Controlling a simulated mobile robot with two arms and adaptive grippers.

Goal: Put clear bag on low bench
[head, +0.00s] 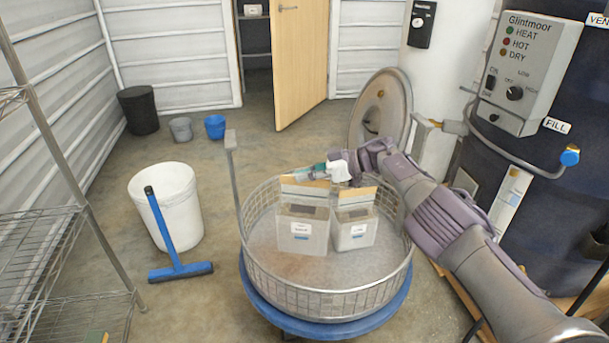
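Two pale, box-shaped bags with brown upper parts and small labels stand upright side by side in a round wire basket (335,305): a left bag (293,243) and a right bag (355,241). I cannot tell which, if either, is the clear bag. My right arm reaches in from the right, and my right gripper (312,173) is above the bags' tops. Its fingers point left, and small teal and grey parts show at its tip. Whether it touches or grips a bag is too small to tell. My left gripper is out of view. I cannot make out a low bench.
The basket sits on a blue round base (330,327). A white bin (165,200) with a blue squeegee (165,235) stands left. A wire rack (45,235) fills the left edge. A dark machine (560,165) stands right. Floor beyond the basket is clear towards an open door (299,60).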

